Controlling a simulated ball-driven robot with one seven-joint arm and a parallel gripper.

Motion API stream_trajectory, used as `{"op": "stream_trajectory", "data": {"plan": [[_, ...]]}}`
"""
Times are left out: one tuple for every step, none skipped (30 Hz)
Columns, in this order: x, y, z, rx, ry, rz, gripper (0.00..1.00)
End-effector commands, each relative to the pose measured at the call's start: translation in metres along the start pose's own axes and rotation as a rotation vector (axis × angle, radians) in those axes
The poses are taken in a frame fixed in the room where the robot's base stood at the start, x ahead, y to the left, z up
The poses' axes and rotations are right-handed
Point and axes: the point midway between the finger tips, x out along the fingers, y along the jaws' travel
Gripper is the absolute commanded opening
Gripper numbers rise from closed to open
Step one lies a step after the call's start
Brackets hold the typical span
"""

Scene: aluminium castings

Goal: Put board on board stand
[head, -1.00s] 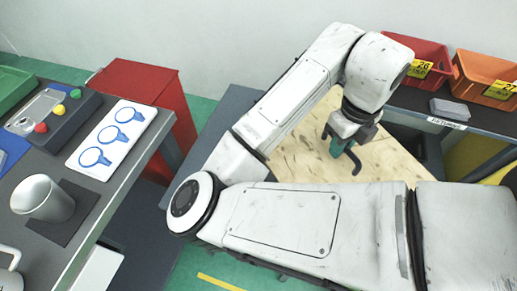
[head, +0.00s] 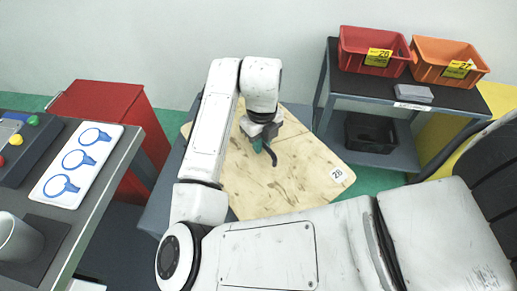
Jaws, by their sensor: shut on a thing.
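The fingertips are small and partly hidden, so the exact grip point is unclear. My arm covers the board's left and near parts. A blue-grey flat surface (head: 158,212) shows beyond the board's left edge; I cannot tell whether it is the board stand or whether the board touches it.
A dark bench (head: 400,88) at right holds a red bin (head: 368,58), an orange bin (head: 440,68) and a grey block (head: 411,93); a black crate (head: 370,134) sits below. At left are a red cabinet (head: 108,105) and a grey table (head: 92,222) with a white outlined panel (head: 72,190).

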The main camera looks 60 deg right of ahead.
Motion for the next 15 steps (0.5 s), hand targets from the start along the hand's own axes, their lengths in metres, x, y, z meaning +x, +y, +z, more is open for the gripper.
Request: {"op": "stream_trajectory", "data": {"plan": [[0.001, 0.001, 0.001, -0.001, 0.000, -0.001, 0.00], [0.003, 0.001, 0.002, -0.002, 0.000, -0.001, 0.00], [0.005, 0.002, 0.004, -0.002, 0.001, -0.001, 0.00], [0.008, 0.003, 0.005, -0.001, 0.001, -0.001, 0.00], [0.010, 0.004, 0.007, -0.002, 0.001, 0.000, 0.00], [0.016, 0.004, 0.007, -0.003, 0.002, -0.001, 0.00], [0.020, 0.004, 0.007, -0.003, 0.003, -0.002, 0.00], [0.025, 0.004, 0.007, -0.001, 0.003, -0.002, 0.00], [0.030, 0.004, 0.007, -0.001, 0.003, -0.001, 0.00], [0.034, 0.004, 0.007, -0.002, 0.002, -0.001, 0.00], [0.037, 0.004, 0.007, -0.002, 0.002, -0.002, 0.00], [0.039, 0.004, 0.007, -0.002, 0.001, -0.001, 0.00], [0.040, 0.004, 0.007, -0.001, 0.000, -0.001, 0.00], [0.040, 0.004, 0.007, -0.001, -0.001, -0.001, 0.00], [0.040, 0.004, 0.008, 0.000, -0.001, 0.000, 0.00]]}}
